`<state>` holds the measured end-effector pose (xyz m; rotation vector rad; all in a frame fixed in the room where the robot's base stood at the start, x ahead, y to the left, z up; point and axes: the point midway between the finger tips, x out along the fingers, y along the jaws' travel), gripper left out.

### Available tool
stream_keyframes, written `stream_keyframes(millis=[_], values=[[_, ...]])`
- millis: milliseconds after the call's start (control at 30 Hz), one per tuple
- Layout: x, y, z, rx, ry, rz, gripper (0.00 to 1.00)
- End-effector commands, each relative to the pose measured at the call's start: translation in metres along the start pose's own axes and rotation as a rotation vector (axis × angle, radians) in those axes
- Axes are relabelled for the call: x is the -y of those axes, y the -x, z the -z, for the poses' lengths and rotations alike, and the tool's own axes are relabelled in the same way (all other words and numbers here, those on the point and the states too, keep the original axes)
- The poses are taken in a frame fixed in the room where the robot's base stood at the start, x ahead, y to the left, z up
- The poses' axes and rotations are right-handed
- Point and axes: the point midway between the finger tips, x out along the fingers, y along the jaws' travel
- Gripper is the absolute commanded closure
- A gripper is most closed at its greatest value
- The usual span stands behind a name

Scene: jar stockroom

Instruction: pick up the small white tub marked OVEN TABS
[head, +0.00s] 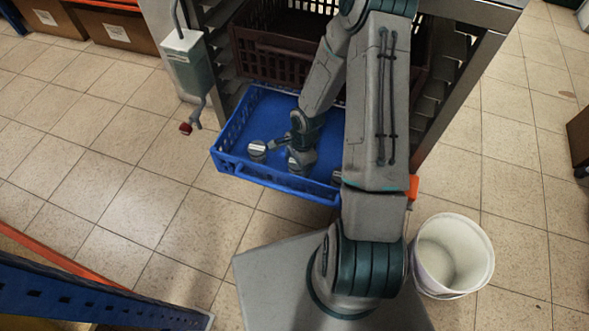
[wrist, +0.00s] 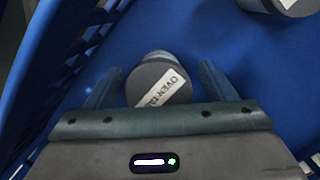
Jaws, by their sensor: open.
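The OVEN TABS tub (wrist: 147,74) shows in the wrist view as a small round tub with a grey top and a white label reading "OVEN TA…", the rest cut off. It stands in the blue crate. My gripper (wrist: 160,78) is open, with one finger on each side of the tub. The near part of the tub is hidden behind my gripper's body. I cannot tell whether the fingers touch it. In the head view my arm reaches down into the crate and partly covers the tubs there.
The blue crate (head: 272,178) has slotted walls; one runs close to my left finger. A second tub (head: 257,150) stands near the crate's left front, and another (head: 337,176) by my arm. A brown crate (head: 268,58) sits behind. A white bucket (head: 453,286) stands on the floor.

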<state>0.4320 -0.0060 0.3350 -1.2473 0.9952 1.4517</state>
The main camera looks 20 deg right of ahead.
Motion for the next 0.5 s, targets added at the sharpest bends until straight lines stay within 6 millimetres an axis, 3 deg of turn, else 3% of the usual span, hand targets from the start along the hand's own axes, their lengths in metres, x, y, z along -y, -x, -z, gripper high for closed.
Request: stream_keyframes(millis=[267, 433, 467, 500], values=[[0.0004, -0.0027, 0.0000, -0.001, -0.001, 0.001, 0.23], [0.0003, -0.0026, 0.0001, -0.001, -0.001, 0.001, 0.70], [0.0003, -0.0026, 0.0001, -0.001, -0.001, 0.001, 0.76], [0.0003, -0.0026, 0.0001, -0.001, -0.001, 0.001, 0.76]])
